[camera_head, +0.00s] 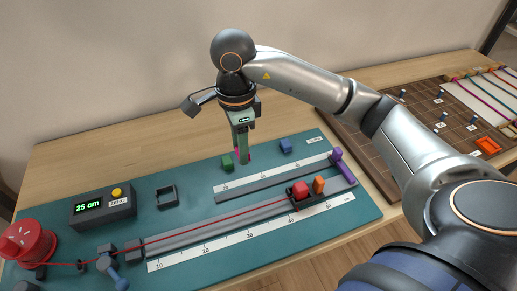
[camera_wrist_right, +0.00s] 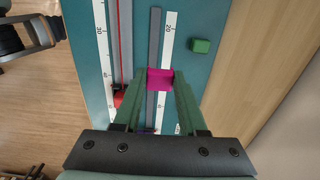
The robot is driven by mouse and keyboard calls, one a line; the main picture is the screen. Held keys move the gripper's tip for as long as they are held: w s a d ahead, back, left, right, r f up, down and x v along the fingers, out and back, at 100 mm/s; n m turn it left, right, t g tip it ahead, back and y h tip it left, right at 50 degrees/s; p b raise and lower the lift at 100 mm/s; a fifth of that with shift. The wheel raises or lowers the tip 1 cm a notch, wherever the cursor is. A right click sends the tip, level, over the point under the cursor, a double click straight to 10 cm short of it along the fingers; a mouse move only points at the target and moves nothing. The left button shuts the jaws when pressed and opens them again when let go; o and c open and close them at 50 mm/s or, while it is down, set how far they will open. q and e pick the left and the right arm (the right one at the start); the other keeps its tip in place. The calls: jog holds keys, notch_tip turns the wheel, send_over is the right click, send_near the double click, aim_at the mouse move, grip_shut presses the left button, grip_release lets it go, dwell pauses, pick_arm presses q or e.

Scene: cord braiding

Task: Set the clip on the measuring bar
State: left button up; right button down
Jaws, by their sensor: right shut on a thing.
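My right gripper (camera_head: 243,158) is shut on a magenta clip, over the back part of the teal board. In the right wrist view the clip (camera_wrist_right: 160,78) sits between the two green fingertips (camera_wrist_right: 160,86). The short grey measuring bar (camera_head: 262,182) has a white scale beside it. In the right wrist view the bar (camera_wrist_right: 154,45) runs beneath the clip, and the clip overlaps the bar and the scale's edge. I cannot tell whether the clip touches the bar.
A green block (camera_head: 227,162) and a blue block (camera_head: 286,146) stand behind the bar. A purple piece (camera_head: 336,154) is at its right end. In front, a red cord runs from a spool (camera_head: 28,243) to a dark carriage with a red block (camera_head: 300,189). A display (camera_head: 103,206) reads 25 cm.

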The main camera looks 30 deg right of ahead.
jog(key=w+d+f, duration=0.2)
jog(key=w+d, duration=0.1)
jog(key=d, duration=0.1)
send_over(256, 157)
jog(key=f, duration=0.5)
jog(key=shift+s+a+f, duration=0.15)
jog(key=shift+s+a, duration=0.05)
jog(key=shift+a, duration=0.15)
jog(key=shift+d+f, duration=0.15)
jog(key=shift+f, duration=0.05)
jog(key=shift+w+d+f+p, duration=0.1)
jog(key=shift+w+f+p, duration=0.1)
jog(key=shift+f, duration=0.7)
jog(key=shift+w+d+f+p, duration=0.1)
jog(key=shift+f+p, duration=0.05)
jog(key=shift+f, duration=0.75)
jog(key=shift+f, duration=0.1)
jog(key=shift+s+f, duration=0.1)
jog(key=shift+f, duration=0.05)
jog(key=shift+c, duration=2.3)
grip_release()
